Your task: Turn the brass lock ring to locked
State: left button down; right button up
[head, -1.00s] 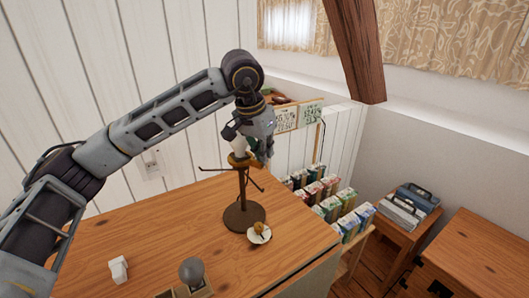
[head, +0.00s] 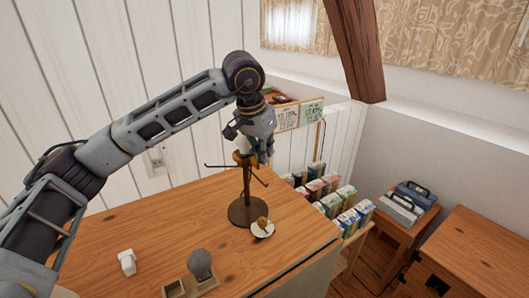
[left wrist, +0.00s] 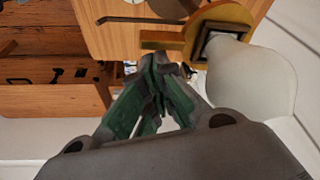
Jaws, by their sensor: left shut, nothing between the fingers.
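The brass lock ring (head: 243,158) sits near the top of a dark upright stand (head: 246,190) on the wooden table. In the left wrist view the ring (left wrist: 226,17) surrounds a dark square socket at the narrow end of a white, rounded part (left wrist: 250,80). A flat brass tab (left wrist: 162,40) sticks out from the ring to the left. My left gripper (head: 262,158) is at the right side of the ring. Its green-padded fingers (left wrist: 155,62) are shut and empty, their tips close to the tab; I cannot tell whether they touch. My right gripper is not in view.
Thin arms stick out from the stand. A small white dish (head: 263,230) with a brownish piece is by its base. A grey knob (head: 200,264) and a white block (head: 127,262) stand nearer the front. Several cartons (head: 330,195) are beyond the table's right edge.

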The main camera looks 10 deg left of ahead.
pick_arm(q)
jog(key=shift+w, duration=0.4)
notch_tip(320, 180, up, 11)
send_over(257, 161)
jog(key=shift+r, duration=0.15)
dwell(0.8)
jog(key=shift+r, duration=0.1)
notch_tip(257, 161, up, 21)
jog(key=p, duration=2.1)
jog(key=shift+r+p, duration=0.35)
jog(key=shift+p, duration=0.25)
